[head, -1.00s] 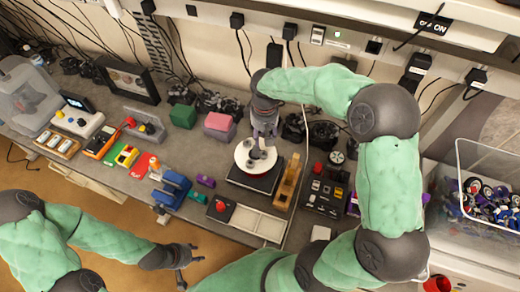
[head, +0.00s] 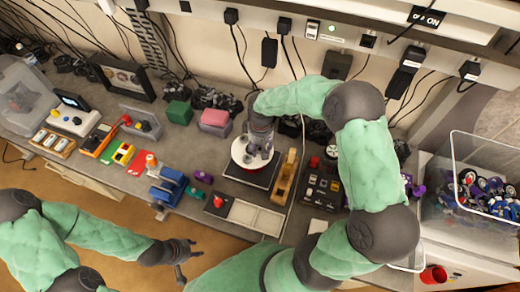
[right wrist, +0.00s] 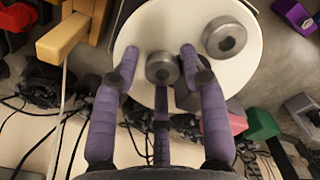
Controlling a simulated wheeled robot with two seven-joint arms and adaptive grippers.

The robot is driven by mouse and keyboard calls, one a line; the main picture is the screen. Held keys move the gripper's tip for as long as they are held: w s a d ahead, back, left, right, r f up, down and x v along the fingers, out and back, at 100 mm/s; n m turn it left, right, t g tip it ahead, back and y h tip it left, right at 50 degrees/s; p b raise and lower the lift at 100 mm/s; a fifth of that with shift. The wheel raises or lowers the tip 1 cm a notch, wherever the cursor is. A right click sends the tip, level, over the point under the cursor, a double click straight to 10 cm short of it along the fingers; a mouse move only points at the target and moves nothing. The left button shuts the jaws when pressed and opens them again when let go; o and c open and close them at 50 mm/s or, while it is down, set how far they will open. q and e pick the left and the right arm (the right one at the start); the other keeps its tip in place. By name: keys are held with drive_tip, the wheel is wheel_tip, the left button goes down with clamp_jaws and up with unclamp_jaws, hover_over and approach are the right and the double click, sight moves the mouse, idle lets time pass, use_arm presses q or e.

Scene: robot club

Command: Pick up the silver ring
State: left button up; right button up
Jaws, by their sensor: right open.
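Two silver round pieces with dark centres lie on a white round plate (right wrist: 185,22) in the right wrist view. One silver ring (right wrist: 162,68) is between my right gripper's fingers; the other silver piece (right wrist: 224,37) lies up and to the right, outside them. My right gripper (right wrist: 160,62) is open, pointing down over the plate, with a finger on each side of the nearer ring and gaps showing. In the head view my right gripper (head: 258,150) partly hides the white plate (head: 240,160) and the rings. My left gripper (head: 188,262) is open and empty, in front of the bench.
A wooden block (head: 285,178) stands close right of the plate's dark base. A blue clamp-like tool (head: 168,187) is at left, and pink (head: 215,119) and green (head: 178,113) blocks are behind. A clear bin (head: 455,200) of parts stands far right.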

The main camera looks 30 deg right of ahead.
clamp_jaws()
